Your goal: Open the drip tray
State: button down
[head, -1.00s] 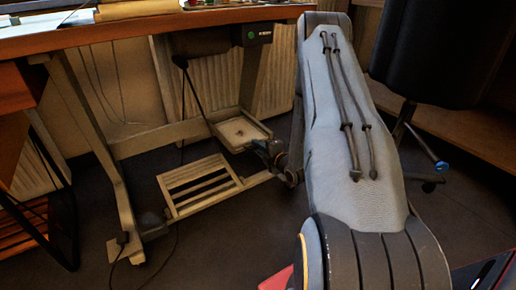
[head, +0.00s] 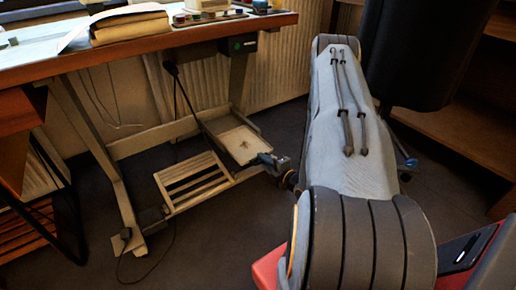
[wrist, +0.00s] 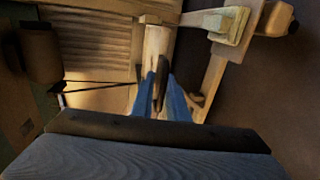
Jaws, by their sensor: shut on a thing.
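The drip tray (head: 240,146) is a shallow, pale square tray with a stained floor, low under the work table. My gripper (head: 270,161) is at its front right edge, with blue fingers reaching in from the right. In the wrist view my gripper (wrist: 166,98) has both blue fingers closed around a narrow dark piece (wrist: 160,84), which looks like the tray's handle. The exact grip contact is partly hidden by the fingers.
The work table (head: 150,44) stands above the tray on pale legs. A slatted footrest (head: 190,182) lies left of the tray. A dark chair (head: 415,50) stands to the right. A cable lies on the floor at left. Dark floor in front is clear.

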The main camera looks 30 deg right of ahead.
jog(key=shift+s+f+p, duration=0.2)
jog(key=shift+s+p, duration=0.2)
jog(key=shift+s, duration=0.4)
jog(key=shift+s+f+p, duration=0.2)
jog(key=shift+s+p, duration=0.15)
jog(key=shift+s, duration=0.4)
jog(key=c, duration=1.9)
grip_release()
jog(key=shift+w+r, duration=0.1)
jog(key=shift+r, duration=0.05)
jog(key=p+v, duration=0.3)
jog(key=v, duration=0.4)
jog(key=shift+s, duration=0.4)
